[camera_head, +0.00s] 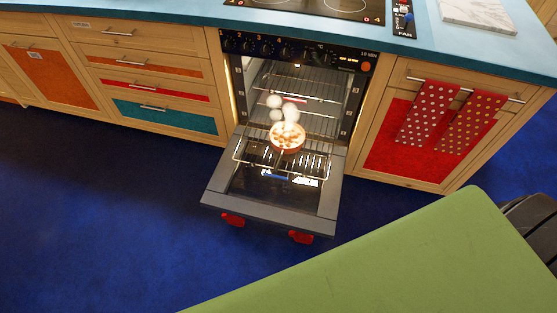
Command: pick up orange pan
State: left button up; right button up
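The orange pan (287,138) sits on a wire rack (256,158) at the front of the open oven (296,85). It looks round and holds pale orange-and-white food. Several white puffs, which look like steam, hang above it and cover part of its far side. I cannot make out a handle on the pan. Neither of my grippers shows in the head view.
The oven door (268,193) is folded down, with red parts at its outer edge. A green tabletop (430,260) fills the lower right. Polka-dot towels (428,112) hang right of the oven. Blue floor (100,210) is clear at left.

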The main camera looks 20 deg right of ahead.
aim_at(287, 137)
jog(key=i+l, duration=0.1)
jog(key=l, duration=0.3)
jog(key=i+l, duration=0.1)
jog(key=l, duration=0.3)
jog(key=i+l+z, duration=0.1)
jog(key=l, duration=0.35)
